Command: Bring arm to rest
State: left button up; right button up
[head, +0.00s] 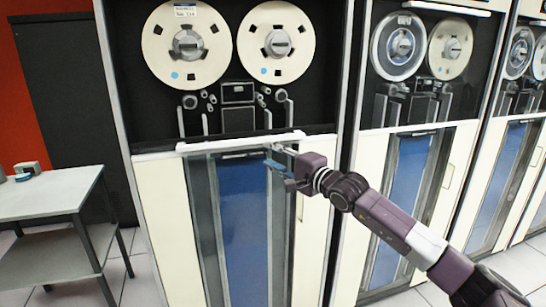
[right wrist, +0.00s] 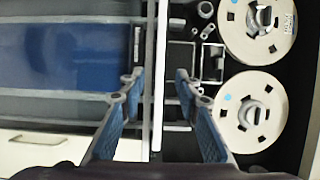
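My right arm comes in from the lower right in the head view. My right gripper (head: 272,158) is in front of the middle tape cabinet (head: 165,215), near the right end of the white bar (head: 235,143) along the top of its window. In the right wrist view the two blue-padded fingers (right wrist: 159,78) are apart, with the white bar (right wrist: 157,60) running between them and a gap on each side. Nothing is held. Whether the fingertips reach past the bar's face I cannot tell. My left gripper is not in view.
Two large tape reels (head: 187,45) sit above the gripper, behind the cabinet's upper opening. More tape cabinets (head: 405,180) stand to the right. A grey side table (head: 50,192) with small items (head: 27,168) stands at the left. Some tiled floor (head: 140,275) shows between table and cabinet.

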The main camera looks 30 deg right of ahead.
dwell(0.5)
